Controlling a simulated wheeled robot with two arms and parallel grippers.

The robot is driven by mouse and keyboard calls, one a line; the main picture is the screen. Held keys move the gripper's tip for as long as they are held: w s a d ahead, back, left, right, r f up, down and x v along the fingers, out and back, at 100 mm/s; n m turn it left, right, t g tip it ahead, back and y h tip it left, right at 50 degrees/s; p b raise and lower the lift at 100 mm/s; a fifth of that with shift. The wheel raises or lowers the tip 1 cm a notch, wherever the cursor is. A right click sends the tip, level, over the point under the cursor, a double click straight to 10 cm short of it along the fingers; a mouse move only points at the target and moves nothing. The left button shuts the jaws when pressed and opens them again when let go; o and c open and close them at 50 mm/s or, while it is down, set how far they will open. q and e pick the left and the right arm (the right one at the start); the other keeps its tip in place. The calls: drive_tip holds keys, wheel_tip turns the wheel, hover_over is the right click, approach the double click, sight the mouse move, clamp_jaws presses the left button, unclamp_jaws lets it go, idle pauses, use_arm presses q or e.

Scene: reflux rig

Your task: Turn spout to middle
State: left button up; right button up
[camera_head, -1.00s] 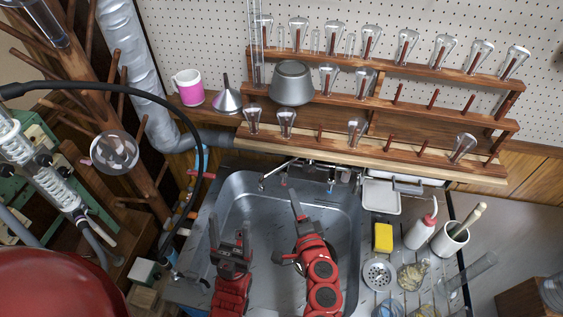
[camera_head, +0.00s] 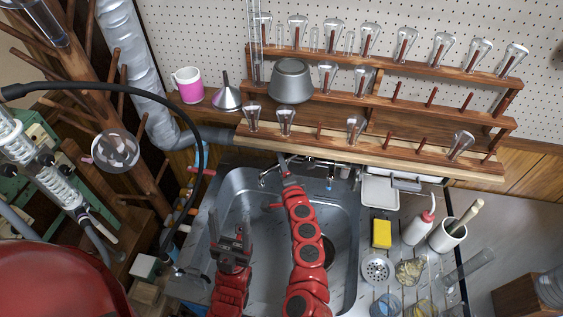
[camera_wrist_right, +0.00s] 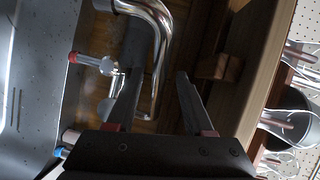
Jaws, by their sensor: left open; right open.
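The chrome spout (camera_head: 268,174) of the tap is at the back of the sink, turned toward the left of the basin. In the right wrist view the curved spout (camera_wrist_right: 163,45) passes between the finger lines of my right gripper (camera_wrist_right: 157,92). That gripper is open, with a finger on each side of the pipe; I cannot tell whether either touches it. In the head view my right gripper (camera_head: 283,163) reaches to the tap, and its fingers are partly hidden. My left gripper (camera_head: 233,243) is open and empty over the left part of the sink (camera_head: 345,270).
A red-tipped tap handle (camera_wrist_right: 88,60) is close to the left finger in the wrist view. A wooden shelf (camera_head: 400,160) with glassware stands behind the tap. A yellow sponge (camera_head: 381,234) and bottles stand right of the sink.

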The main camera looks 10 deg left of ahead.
drive_tip(key=shift+w+a+f, duration=0.2)
drive_tip(key=shift+w, duration=0.4)
clamp_jaws()
idle(1.2)
